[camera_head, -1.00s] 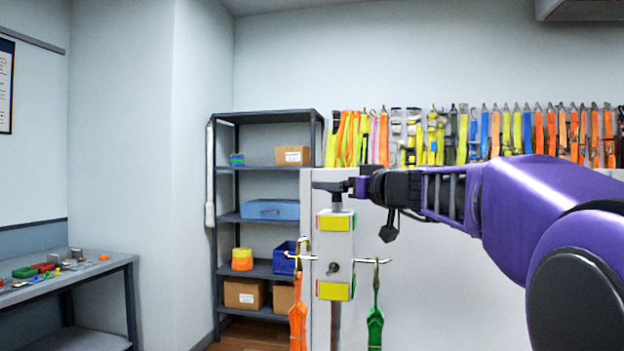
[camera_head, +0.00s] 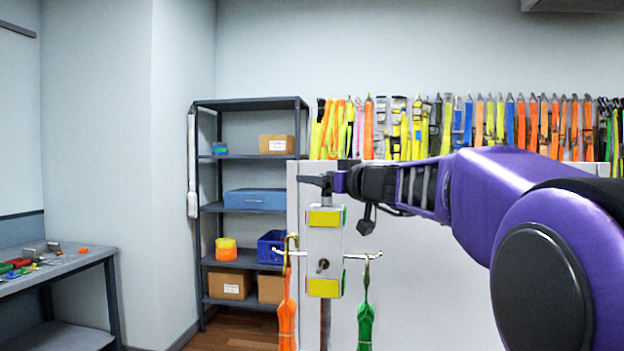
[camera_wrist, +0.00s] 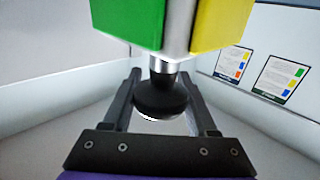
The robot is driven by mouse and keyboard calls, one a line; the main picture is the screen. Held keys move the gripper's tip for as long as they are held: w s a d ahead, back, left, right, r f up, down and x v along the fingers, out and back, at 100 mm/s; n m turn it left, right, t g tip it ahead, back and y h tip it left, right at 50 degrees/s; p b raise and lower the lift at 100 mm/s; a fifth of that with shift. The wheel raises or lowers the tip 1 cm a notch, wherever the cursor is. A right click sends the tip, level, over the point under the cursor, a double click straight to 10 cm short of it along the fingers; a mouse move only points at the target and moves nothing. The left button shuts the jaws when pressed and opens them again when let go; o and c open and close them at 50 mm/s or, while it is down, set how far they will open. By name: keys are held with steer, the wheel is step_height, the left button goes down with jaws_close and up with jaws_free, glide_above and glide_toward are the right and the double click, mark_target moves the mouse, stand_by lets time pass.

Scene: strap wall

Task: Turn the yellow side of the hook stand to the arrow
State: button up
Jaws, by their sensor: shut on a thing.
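The hook stand (camera_head: 324,248) is a pale upright block on a post, with yellow panels at top and bottom facing me and a narrow green strip at its right edge. Side hooks carry an orange strap (camera_head: 287,312) at left and a green strap (camera_head: 365,325) at right. My gripper (camera_head: 336,182) is at the dark knob on top of the stand. In the wrist view my gripper (camera_wrist: 160,92) has its fingers around the black round knob (camera_wrist: 160,101), shut on it. Green and yellow faces of the stand show there. I cannot make out an arrow.
A white panel (camera_head: 430,270) stands behind the stand, with many straps (camera_head: 470,125) hanging on the wall above. A grey shelf (camera_head: 250,104) with boxes is at left, and a workbench (camera_head: 70,262) with small parts is further left.

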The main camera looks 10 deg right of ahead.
jaws_close()
